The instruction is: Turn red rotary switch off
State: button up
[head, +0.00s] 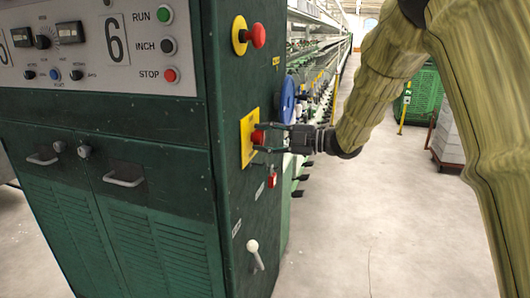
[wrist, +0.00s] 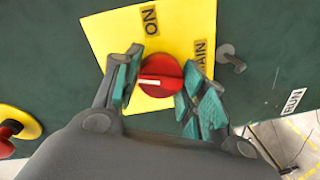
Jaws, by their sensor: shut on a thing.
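The red rotary switch (head: 258,137) sits on a yellow plate (head: 247,150) on the side of the green machine cabinet. Part of the plate's lettering is hidden by the fingers.
A red push button (head: 258,36) on a yellow base is above the switch. A small red padlock-like part (head: 272,180) and a white-knobbed lever (head: 253,247) are below. The control panel (head: 120,45) is at left.

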jog(key=n+b, duration=0.2)
jog(key=b, duration=0.1)
jog(key=shift+f, duration=0.25)
jog(key=shift+r+n+b, duration=0.15)
jog(key=shift+n+b, duration=0.45)
jog(key=shift+b, duration=0.2)
jog(key=shift+r, duration=0.1)
jog(key=o, duration=1)
jog(key=shift+o, duration=0.2)
jog(key=shift+d, duration=0.1)
jog(key=f+v, duration=0.1)
jog(key=v, duration=1.1)
jog(key=shift+r, duration=0.45)
jog(key=shift+s, duration=0.1)
